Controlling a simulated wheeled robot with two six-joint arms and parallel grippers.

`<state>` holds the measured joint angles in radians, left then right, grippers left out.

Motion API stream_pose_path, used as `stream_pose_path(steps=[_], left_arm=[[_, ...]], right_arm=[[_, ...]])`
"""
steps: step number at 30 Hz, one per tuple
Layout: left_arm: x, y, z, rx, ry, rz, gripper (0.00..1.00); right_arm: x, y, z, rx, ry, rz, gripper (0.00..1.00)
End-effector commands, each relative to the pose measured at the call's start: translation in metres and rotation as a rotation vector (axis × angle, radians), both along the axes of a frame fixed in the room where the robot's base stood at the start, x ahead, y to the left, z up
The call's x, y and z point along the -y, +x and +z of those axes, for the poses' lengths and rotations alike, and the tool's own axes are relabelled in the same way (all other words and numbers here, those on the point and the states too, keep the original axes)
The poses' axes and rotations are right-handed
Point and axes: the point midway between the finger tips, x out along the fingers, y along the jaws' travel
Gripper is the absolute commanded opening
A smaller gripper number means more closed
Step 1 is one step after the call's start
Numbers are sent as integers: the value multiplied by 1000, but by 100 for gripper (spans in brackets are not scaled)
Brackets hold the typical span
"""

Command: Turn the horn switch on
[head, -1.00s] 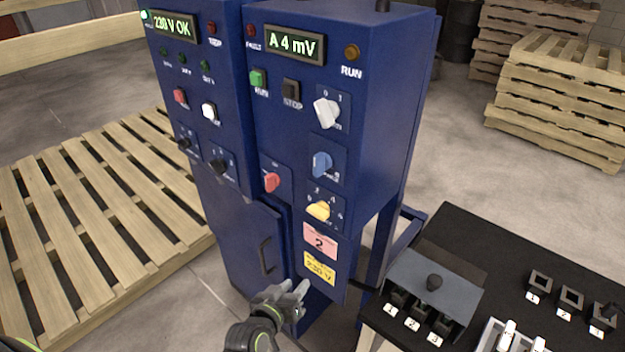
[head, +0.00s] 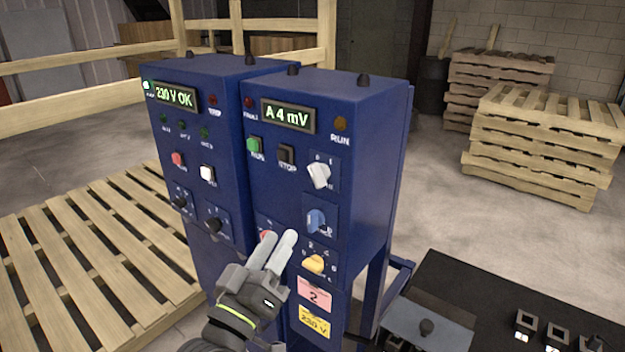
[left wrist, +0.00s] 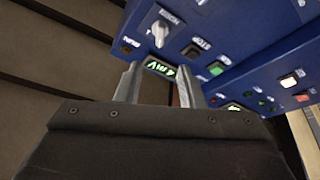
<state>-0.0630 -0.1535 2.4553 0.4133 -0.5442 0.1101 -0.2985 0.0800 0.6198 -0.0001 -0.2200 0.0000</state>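The horn switch seems to be the white rotary knob (head: 318,175) on the upper right of the blue cabinet's front; its small label is hard to read. The knob is tilted. It also shows in the left wrist view (left wrist: 160,30), beyond the fingertips. My left gripper (head: 277,240) is open and empty, below and left of the knob in the head view, apart from it. Its two separated fingers show in the left wrist view (left wrist: 158,75). My left fingers partly hide a red knob (head: 265,236). My right gripper is not in view.
A blue knob (head: 316,221) and a yellow knob (head: 313,264) sit below the white one. A green button (head: 255,146) and a black stop button (head: 286,154) are to its left. A black table (head: 470,290) stands at lower right. Pallets (head: 545,150) are behind.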

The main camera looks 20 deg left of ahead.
Motion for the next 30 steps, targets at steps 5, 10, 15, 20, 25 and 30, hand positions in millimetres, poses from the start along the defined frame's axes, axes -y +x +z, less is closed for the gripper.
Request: stream_pose_path(steps=[5,10,15,20,25,30], left_arm=[[6,36,18,-1,2,-1,35],[10,68,29,-1,2,0,35],[14,98,39,-1,2,0,35],[17,120,45,-2,2,0,35],[19,133,48,-1,0,0,35],[20,137,48,-1,1,1,35]], right_arm=[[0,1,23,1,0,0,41],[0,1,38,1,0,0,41],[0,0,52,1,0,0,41],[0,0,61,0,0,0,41],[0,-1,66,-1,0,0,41],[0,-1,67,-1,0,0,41]])
